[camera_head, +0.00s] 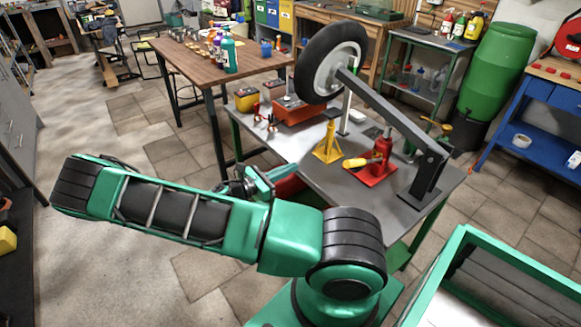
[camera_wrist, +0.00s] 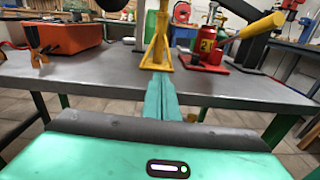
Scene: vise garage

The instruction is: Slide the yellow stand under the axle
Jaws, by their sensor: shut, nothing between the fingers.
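The yellow stand (camera_head: 327,148) is upright on the grey table (camera_head: 331,183), left of the red jack (camera_head: 379,163). The axle arm (camera_head: 388,108) slopes from the wheel (camera_head: 331,62) down to a dark bracket at the right; the stand is low and left of it. In the wrist view the stand (camera_wrist: 158,44) is straight ahead, its top cut off by the frame. My gripper (camera_wrist: 160,88) is shut and empty, its fingers pointing at the stand's base; whether they touch it is unclear. In the head view my gripper (camera_head: 284,173) is at the table's near left edge.
The red jack with its yellow handle (camera_wrist: 262,25) is close to the stand's right. An orange toolbox (camera_head: 296,109) and a small clamp are to its left. A thin white post (camera_head: 346,112) stands behind it. The near tabletop is mostly clear.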

